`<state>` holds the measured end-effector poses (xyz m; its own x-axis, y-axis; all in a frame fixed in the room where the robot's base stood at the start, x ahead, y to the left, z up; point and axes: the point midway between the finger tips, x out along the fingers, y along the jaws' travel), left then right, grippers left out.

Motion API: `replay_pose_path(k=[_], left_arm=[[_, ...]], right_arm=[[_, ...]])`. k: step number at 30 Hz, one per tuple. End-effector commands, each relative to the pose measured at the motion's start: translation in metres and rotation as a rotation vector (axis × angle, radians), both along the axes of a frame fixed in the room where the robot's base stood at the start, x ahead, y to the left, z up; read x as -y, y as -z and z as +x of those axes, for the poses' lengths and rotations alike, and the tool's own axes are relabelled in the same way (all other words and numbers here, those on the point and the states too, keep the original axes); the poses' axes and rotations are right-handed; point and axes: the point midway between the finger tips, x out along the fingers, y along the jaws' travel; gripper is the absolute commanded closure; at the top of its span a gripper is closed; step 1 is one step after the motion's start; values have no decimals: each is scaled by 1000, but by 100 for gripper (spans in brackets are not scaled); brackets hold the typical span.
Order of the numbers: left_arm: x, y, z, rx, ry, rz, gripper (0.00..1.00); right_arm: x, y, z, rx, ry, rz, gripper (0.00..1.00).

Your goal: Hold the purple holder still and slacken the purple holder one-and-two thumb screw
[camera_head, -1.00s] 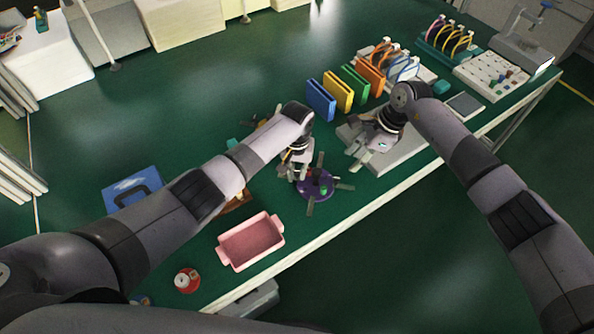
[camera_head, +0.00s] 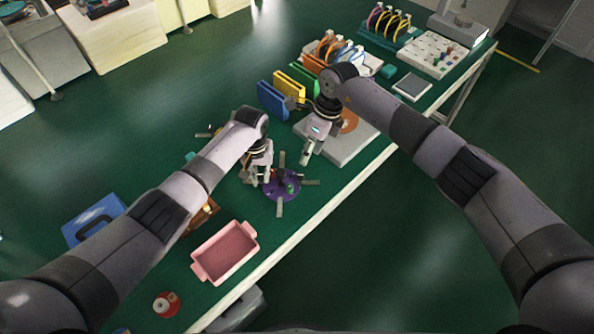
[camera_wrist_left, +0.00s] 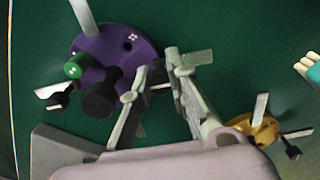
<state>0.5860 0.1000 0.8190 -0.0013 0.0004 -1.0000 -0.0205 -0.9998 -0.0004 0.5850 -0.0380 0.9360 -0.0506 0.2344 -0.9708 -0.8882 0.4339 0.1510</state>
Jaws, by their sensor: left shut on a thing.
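The purple holder (camera_head: 270,193) is a round disc on the green table, with grey strips sticking out and a green knob (camera_head: 290,189) on top. In the left wrist view the purple holder (camera_wrist_left: 120,40) shows its green knob (camera_wrist_left: 73,68) and black knobs (camera_wrist_left: 100,100). Which knob is the one-and-two thumb screw I cannot tell. My left gripper (camera_head: 258,178) is at the holder's left side. Its fingers (camera_wrist_left: 158,72) are shut on a grey strip at the holder's edge. My right gripper (camera_head: 304,160) hangs above and right of the holder, apart from it; its finger gap is unclear.
A pink tray (camera_head: 196,267) and a red round object (camera_head: 166,304) lie in front. A yellow holder (camera_wrist_left: 262,128) is near my left gripper. A grey plate (camera_head: 350,150) lies right. Coloured upright folders (camera_head: 272,100) stand behind. The table's front edge is close to the holder.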

Motion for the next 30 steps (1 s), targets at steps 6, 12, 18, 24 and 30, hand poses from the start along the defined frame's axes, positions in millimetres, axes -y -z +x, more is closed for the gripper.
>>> replay_pose_path(k=[6,12,18,24,30], left_arm=[[0,0,0,0,0,1,100],[0,0,0,0,0,1,100],[0,0,0,0,0,1,100],[0,0,0,0,0,1,100],[0,0,0,0,0,1,100]], right_arm=[[-12,-9,-1,-68,407,-106,62],[-19,-16,-2,-93,774,-187,62],[-21,-21,-1,-89,1023,-230,62],[-22,-18,-1,-88,1116,-241,62],[-23,11,-2,-91,1120,-244,62]])
